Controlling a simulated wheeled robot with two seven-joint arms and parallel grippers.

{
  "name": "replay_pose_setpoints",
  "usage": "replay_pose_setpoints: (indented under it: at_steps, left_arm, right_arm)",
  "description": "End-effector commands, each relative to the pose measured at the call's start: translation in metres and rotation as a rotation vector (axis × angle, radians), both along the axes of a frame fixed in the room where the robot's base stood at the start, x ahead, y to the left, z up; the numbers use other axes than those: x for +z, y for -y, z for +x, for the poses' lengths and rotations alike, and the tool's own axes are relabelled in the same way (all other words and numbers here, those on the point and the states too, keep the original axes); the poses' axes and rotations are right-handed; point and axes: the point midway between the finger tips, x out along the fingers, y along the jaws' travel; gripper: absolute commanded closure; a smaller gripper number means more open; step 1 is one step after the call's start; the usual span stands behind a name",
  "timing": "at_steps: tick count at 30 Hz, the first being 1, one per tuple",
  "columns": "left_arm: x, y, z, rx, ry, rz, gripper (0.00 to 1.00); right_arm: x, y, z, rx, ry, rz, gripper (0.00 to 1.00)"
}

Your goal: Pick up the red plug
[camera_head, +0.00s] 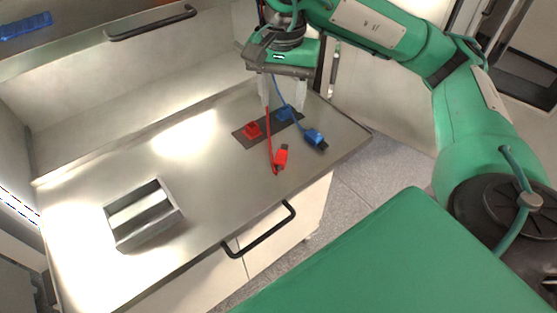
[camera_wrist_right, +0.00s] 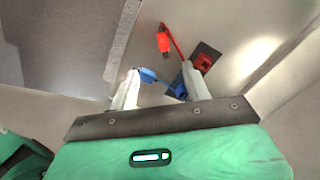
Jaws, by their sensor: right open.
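The red plug (camera_head: 281,157) lies on the metal worktop with its red cable running up toward the gripper side. It also shows in the right wrist view (camera_wrist_right: 163,40), beyond the fingertips. My right gripper (camera_head: 282,106) is open and empty, pointing down above the back right of the worktop. It is apart from the red plug, which lies nearer the front edge. In the wrist view, the right gripper's two pale fingers (camera_wrist_right: 162,72) straddle part of the blue cable's area. My left gripper is not in view.
A blue plug (camera_head: 316,139) lies right of the red one. A red socket (camera_head: 252,130) and a blue socket (camera_head: 285,114) sit on a dark plate. A metal tray (camera_head: 172,190) stands at the left. The worktop between is clear.

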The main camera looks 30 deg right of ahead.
Motion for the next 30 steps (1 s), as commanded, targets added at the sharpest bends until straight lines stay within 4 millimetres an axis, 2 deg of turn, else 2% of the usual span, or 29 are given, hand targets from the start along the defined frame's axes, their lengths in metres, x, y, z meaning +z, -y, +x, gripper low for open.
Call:
replay_pose_setpoints:
  at_steps: [1,3,10,17,30]
  left_arm:
    - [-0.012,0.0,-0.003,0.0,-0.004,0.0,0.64]
    - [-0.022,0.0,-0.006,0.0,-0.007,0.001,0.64]
    - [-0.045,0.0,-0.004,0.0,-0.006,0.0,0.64]
    - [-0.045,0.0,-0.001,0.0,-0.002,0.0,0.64]
    - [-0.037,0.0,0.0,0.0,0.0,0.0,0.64]
  right_arm:
    - [-0.012,0.0,0.0,0.0,0.0,0.0,0.51]
    - [-0.022,0.0,0.0,0.0,0.0,0.0,0.51]
    - [-0.045,0.0,0.0,0.0,0.0,0.0,0.51]
    - [-0.056,0.0,0.0,0.001,-0.003,0.0,0.51]
    - [-0.111,0.0,0.0,-0.001,-0.006,-0.001,0.51]
